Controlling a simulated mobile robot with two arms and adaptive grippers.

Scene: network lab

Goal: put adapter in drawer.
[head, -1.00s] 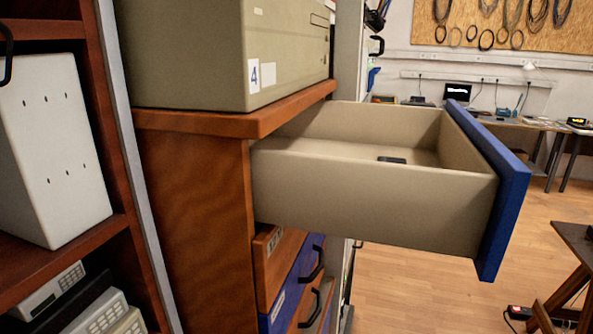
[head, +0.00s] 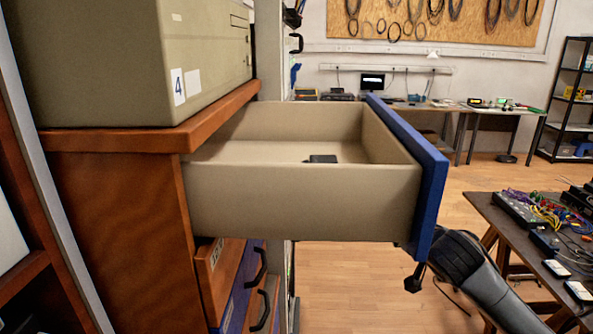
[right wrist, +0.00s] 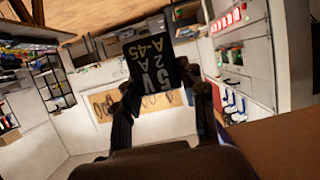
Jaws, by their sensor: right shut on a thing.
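The open drawer (head: 300,200) has beige walls and a blue front (head: 430,185), and it sticks out of a wooden cabinet. A small dark box (head: 321,159) lies on its floor. In the right wrist view, my right gripper (right wrist: 163,95) is shut on a black adapter (right wrist: 152,70) printed "5V 2A A-45". In the head view, my right arm comes in from the lower right, and the right gripper (head: 425,262) is by the lower edge of the drawer front, partly hidden by it. The held adapter is not clear there. My left gripper is out of view.
A large beige device (head: 130,65) labelled 4 stands on the cabinet top (head: 165,138). A dark table (head: 490,215) with cables and small boxes is at the right. The space above the open drawer is free.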

